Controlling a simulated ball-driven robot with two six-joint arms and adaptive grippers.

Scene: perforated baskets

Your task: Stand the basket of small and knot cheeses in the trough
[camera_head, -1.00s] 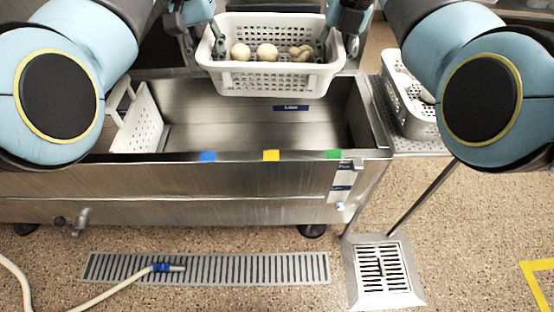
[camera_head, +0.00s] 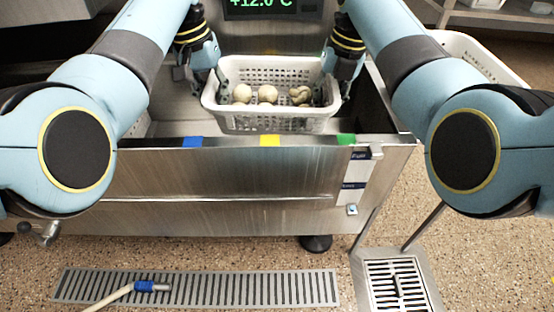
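My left gripper (camera_head: 220,80) is shut on the basket's left end. My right gripper (camera_head: 331,84) is shut on its right end. The fingertips are partly hidden by the basket walls.
Blue (camera_head: 193,142), yellow (camera_head: 270,141) and green (camera_head: 346,140) marks line the trough's front rim. A temperature display (camera_head: 262,5) stands behind. Another white basket (camera_head: 480,60) is at the right, partly hidden by my arm. A floor grate (camera_head: 200,287) lies in front.

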